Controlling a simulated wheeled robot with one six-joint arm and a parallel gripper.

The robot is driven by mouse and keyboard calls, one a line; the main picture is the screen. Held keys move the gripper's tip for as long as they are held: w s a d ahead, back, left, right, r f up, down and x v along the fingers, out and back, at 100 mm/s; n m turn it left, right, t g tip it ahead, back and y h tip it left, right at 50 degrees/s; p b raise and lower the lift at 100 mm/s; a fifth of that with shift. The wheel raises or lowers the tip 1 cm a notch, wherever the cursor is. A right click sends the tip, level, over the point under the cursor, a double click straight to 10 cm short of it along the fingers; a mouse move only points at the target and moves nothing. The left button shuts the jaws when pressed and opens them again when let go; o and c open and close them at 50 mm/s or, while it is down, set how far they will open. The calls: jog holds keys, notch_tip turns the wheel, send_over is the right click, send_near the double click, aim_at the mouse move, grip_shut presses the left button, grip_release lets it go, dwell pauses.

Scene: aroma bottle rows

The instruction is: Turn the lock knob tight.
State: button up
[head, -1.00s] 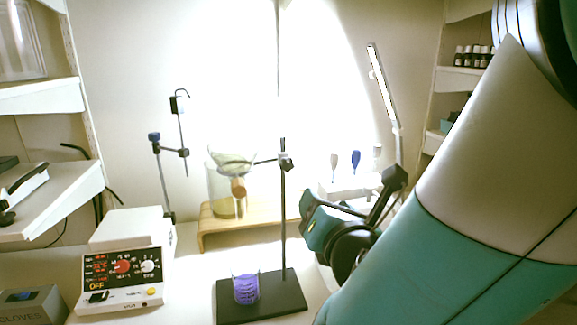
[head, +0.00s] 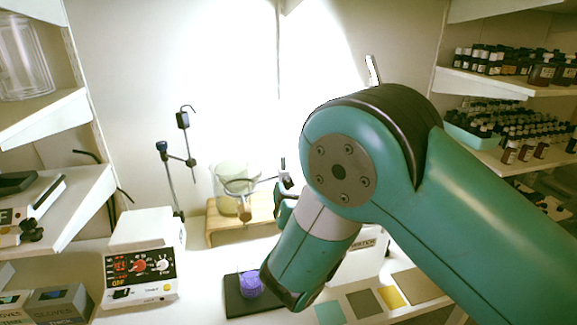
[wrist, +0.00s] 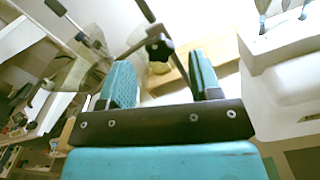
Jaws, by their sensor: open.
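The lock knob is a small black star-shaped knob (wrist: 158,47) on the clamp of the metal stand. In the wrist view it shows beyond the fingertips, in the gap between them. My gripper (wrist: 162,72) is open, with its two teal ribbed fingers apart and nothing held. In the head view my arm hides most of the stand rod and the knob. The clamp holds a cork-coloured piece (head: 244,211) in front of the glass beaker (head: 230,190). The stand's black base (head: 235,304) shows below with a small purple-filled beaker (head: 250,285) on it.
A wooden riser (head: 222,238) carries the large beaker behind the clamp. A second thin stand (head: 177,180) is to the left. A white control box (head: 142,270) sits at the front left. Shelves of small bottles (head: 510,130) line the right.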

aim_at(289, 185)
jog(key=shift+p+x, duration=0.85)
jog(key=shift+x, duration=1.45)
jog(key=shift+c, duration=0.2)
jog(key=c, duration=0.9)
